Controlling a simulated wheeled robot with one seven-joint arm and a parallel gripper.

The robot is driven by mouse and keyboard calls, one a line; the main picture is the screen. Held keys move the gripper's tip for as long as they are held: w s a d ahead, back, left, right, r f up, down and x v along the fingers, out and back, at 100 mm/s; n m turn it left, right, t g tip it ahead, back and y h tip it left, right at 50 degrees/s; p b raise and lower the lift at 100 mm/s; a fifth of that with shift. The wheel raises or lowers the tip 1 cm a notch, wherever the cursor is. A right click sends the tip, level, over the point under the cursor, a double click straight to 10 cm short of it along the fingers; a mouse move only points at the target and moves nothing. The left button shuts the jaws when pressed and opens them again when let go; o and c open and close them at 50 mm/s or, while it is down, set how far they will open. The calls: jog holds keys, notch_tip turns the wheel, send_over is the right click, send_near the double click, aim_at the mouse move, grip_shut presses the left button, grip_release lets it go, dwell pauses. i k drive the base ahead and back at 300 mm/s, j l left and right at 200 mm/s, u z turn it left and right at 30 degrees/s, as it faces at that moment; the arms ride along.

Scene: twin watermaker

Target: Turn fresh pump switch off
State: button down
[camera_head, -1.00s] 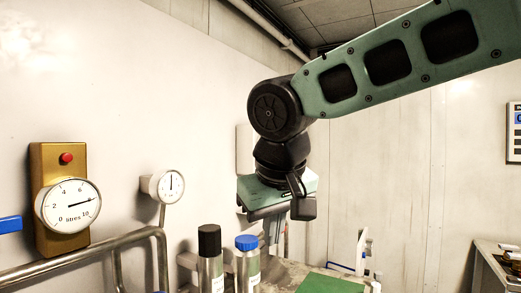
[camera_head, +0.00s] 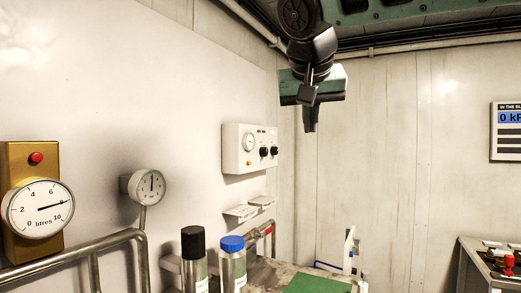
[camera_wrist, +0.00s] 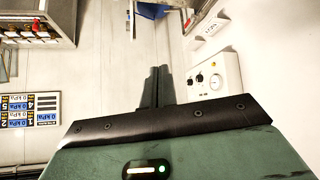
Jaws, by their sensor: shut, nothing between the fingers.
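A white control panel (camera_head: 250,147) is on the left wall near the corner. It has a small round gauge (camera_head: 249,142), a left black knob (camera_head: 263,152) and a right black knob (camera_head: 274,151). Its labels are too small to read, so I cannot tell which knob is the fresh pump switch. My gripper (camera_head: 310,126) is shut and empty, above and to the right of the panel and apart from it. In the wrist view my shut fingers (camera_wrist: 157,86) show left of the panel (camera_wrist: 216,73).
A litres gauge (camera_head: 38,209) on a brass plate with a red button (camera_head: 36,158) and a smaller dial (camera_head: 150,186) are at left. Metal pipes run below. A black-capped bottle (camera_head: 194,262) and a blue-capped bottle (camera_head: 232,267) stand in front. A table (camera_head: 470,262) is at right.

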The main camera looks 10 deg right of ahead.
aim_at(275, 151)
jog(key=i+l, duration=0.35)
jog(key=l, duration=0.2)
jog(key=i+l, duration=0.35)
jog(key=l, duration=0.2)
jog(key=i+l+z, duration=0.1)
jog(key=i+l, duration=0.25)
jog(key=l, duration=0.2)
